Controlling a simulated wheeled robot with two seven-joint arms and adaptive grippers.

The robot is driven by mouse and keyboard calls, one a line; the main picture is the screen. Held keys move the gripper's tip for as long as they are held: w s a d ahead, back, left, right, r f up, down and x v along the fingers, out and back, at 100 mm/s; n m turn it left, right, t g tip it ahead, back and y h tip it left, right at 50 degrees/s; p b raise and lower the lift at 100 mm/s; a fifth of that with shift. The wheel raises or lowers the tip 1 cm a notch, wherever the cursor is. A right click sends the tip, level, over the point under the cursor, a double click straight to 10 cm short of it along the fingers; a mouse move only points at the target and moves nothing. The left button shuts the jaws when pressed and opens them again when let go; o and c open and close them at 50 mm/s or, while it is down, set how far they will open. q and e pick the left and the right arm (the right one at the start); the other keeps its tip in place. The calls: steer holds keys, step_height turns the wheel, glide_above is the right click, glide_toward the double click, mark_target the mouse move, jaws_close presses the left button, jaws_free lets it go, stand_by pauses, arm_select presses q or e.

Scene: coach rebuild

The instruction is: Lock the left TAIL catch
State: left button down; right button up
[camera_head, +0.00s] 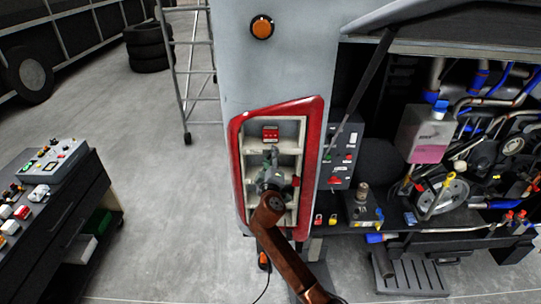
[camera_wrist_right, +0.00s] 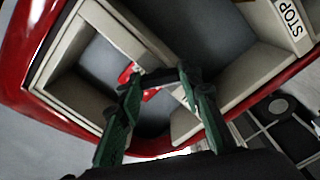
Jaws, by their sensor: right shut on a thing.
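The red-framed lamp housing (camera_head: 236,170) stands on the coach's rear corner, with pale compartments stacked one above another. My right gripper (camera_head: 271,158) reaches into it from below, just under a small red part (camera_head: 270,133) in the top compartment. In the right wrist view, my right gripper's green fingers (camera_wrist_right: 158,82) close in at a pale wall between two grey recesses. A small red catch (camera_wrist_right: 151,94) shows between the fingertips, which are shut on it. The fingers partly hide the catch, and I cannot tell its angle. No TAIL label is readable. My left gripper is out of view.
A STOP label (camera_wrist_right: 290,14) marks the housing in the wrist view. Right of the housing are a dark switch panel (camera_head: 341,155) and the open engine bay (camera_head: 440,180). A dark cart (camera_head: 60,215) stands at the left. Floor between cart and coach is clear.

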steer(key=n+p, duration=0.2)
steer(key=n, duration=0.4)
steer(key=shift+p, duration=0.35)
steer(key=shift+f, duration=0.1)
steer(key=o, duration=1.2)
steer(key=shift+c, duration=0.2)
steer(key=s, duration=1.2)
